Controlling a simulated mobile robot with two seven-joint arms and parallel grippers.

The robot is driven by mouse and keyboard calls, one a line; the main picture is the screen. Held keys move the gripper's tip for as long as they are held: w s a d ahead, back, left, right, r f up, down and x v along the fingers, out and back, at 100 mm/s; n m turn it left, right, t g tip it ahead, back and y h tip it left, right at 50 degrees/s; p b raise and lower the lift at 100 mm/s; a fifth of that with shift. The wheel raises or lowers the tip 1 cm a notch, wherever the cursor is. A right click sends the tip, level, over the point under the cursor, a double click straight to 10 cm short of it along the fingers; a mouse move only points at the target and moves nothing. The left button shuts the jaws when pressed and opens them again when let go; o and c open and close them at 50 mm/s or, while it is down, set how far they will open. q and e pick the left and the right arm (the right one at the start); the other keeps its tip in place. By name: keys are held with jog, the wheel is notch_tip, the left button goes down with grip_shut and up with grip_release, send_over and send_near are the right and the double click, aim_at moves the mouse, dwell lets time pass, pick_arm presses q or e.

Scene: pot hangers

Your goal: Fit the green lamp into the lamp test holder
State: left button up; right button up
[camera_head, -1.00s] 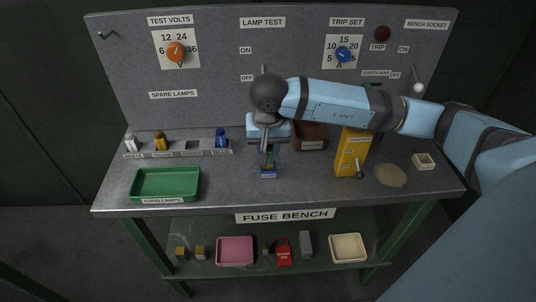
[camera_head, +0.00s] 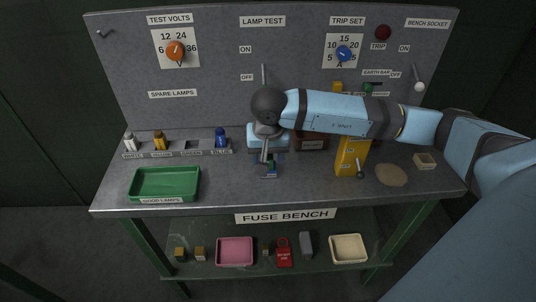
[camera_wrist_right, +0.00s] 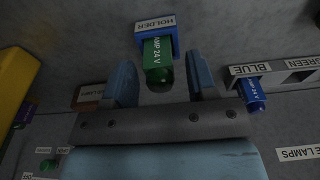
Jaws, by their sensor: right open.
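The green lamp (camera_wrist_right: 158,62), marked 24 V, stands with its far end at the blue lamp test holder (camera_wrist_right: 171,29) in the right wrist view; its rounded end faces my wrist. How deep it sits is hard to tell. My right gripper (camera_wrist_right: 161,78) is open, its two blue fingers on either side of the lamp with a gap on each side. In the head view my right gripper (camera_head: 266,157) is over the holder (camera_head: 269,173) on the bench, and the lamp is mostly hidden there. My left gripper is not in view.
The spare lamp rack (camera_head: 178,150) holds white, yellow and blue lamps; its green place is empty. A green tray (camera_head: 165,197) lies at the front left. A yellow box with a lever (camera_head: 345,165) stands right of the holder. The lamp test switch (camera_head: 264,75) is on the back panel.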

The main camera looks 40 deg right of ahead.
jog(key=shift+r+p, duration=0.3)
jog(key=shift+r, duration=0.05)
pick_arm(q)
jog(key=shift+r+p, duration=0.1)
jog(key=shift+p, duration=0.2)
pick_arm(e)
notch_tip(320, 180, up, 12)
jog(key=s, duration=0.1)
jog(key=shift+s+a+f, duration=0.15)
jog(key=shift+a+f, duration=0.05)
jog(key=shift+a, duration=0.15)
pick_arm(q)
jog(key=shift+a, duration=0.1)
